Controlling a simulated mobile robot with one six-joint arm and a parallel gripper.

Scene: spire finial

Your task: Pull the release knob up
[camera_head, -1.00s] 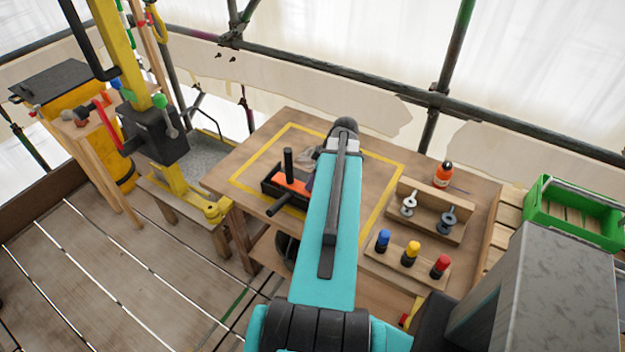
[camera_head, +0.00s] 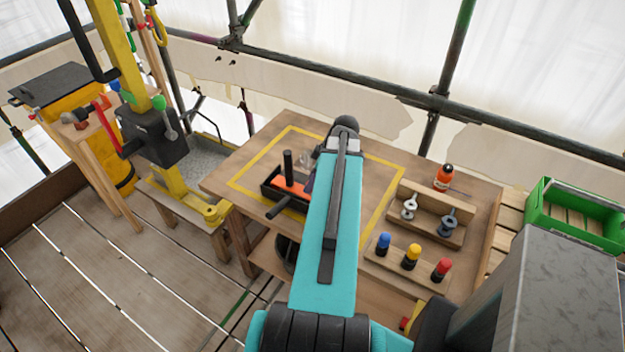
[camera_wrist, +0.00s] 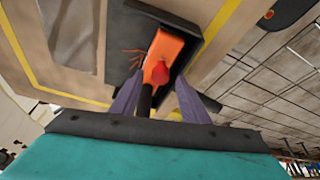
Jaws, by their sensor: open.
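A red knob (camera_wrist: 159,74) sits on an orange block (camera_wrist: 168,50) in a dark tray (camera_wrist: 192,62) in the wrist view. My gripper (camera_wrist: 156,88) is open, its two purple-grey fingers on either side of the knob's near side and a black post (camera_wrist: 146,100). I cannot tell whether the fingers touch either one. In the head view the orange block (camera_head: 290,187) lies in the dark tray (camera_head: 268,186) on the table, with the black post (camera_head: 288,163) upright. There my arm hides the red knob and most of my gripper.
The wooden table (camera_head: 250,150) has a yellow outlined square around the tray. To the right stand a rack (camera_head: 432,228) with metal pieces, an orange bottle (camera_head: 444,177) and a block with blue, yellow and red knobs (camera_head: 410,262). A green crate (camera_head: 545,212) is farther right.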

